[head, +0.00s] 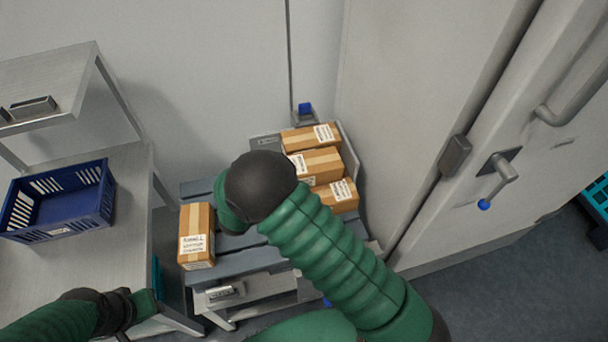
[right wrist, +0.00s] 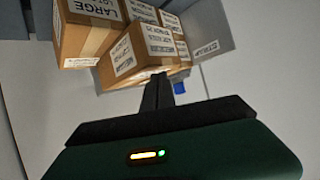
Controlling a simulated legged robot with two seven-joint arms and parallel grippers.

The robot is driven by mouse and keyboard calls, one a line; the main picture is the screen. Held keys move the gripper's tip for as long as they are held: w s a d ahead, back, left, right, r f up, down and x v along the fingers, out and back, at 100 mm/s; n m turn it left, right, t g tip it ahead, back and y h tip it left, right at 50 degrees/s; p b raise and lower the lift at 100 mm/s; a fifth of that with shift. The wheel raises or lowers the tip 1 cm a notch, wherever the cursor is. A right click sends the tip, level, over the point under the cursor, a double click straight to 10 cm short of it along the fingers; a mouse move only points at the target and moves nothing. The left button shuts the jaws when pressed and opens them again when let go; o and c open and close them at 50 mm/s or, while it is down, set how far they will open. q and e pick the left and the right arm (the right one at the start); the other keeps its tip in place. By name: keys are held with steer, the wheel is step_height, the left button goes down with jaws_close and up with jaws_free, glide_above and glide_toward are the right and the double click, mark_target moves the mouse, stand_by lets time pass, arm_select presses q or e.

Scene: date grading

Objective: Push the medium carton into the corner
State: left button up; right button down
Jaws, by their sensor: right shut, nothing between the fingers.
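In the right wrist view, a brown carton with a label reading MEDIUM (right wrist: 128,58) stands just beyond my right gripper (right wrist: 158,80). The fingers are shut and empty, with their tips close to its lower edge; I cannot tell whether they touch. A carton labelled LARGE (right wrist: 90,35) is left of it. A grey corner plate (right wrist: 212,38) stands behind the cartons. In the head view my right wrist hides the right gripper, and I cannot tell which carton is the medium one. My left gripper (head: 140,306) is at the lower left, its fingers unclear.
In the head view, three cartons (head: 318,165) sit grouped by the grey corner plate (head: 349,152) on a slatted bench (head: 238,264). A separate carton (head: 197,233) stands at its left. A blue crate (head: 62,212) is on the metal table at left. A large door stands right.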

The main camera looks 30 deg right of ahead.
steer(key=w+a+n+y+p, duration=0.1)
steer(key=w+a+n+y, duration=0.1)
steer(key=w+a+y, duration=0.45)
steer(key=n+g+y+p, duration=0.1)
steer(key=n+g+y, duration=0.2)
steer(key=n+g, duration=0.35)
glide_toward(314, 178)
steer(key=s+a+r+m+g, duration=0.1)
steer(key=s+a+m+g, duration=0.1)
steer(key=s, duration=0.2)
steer(key=shift+t, duration=0.25)
step_height(314, 178, down, 8)
steer(key=shift+w+a+r+b, duration=0.1)
steer(key=shift+w+a+b, duration=0.05)
steer(key=shift+b, duration=0.15)
steer(key=w+d, duration=0.1)
steer(key=w+f, duration=0.1)
steer(key=w, duration=0.1)
steer(key=shift+d+f, duration=0.1)
steer(key=shift+d, duration=0.3)
steer(key=shift+w, duration=0.3)
arm_select(q)
steer(key=shift+a+r, duration=0.25)
steer(key=shift+r, duration=0.55)
arm_select(e)
steer(key=shift+w, duration=0.1)
arm_select(q)
steer(key=shift+a, duration=0.15)
arm_select(e)
steer(key=shift+a, duration=0.15)
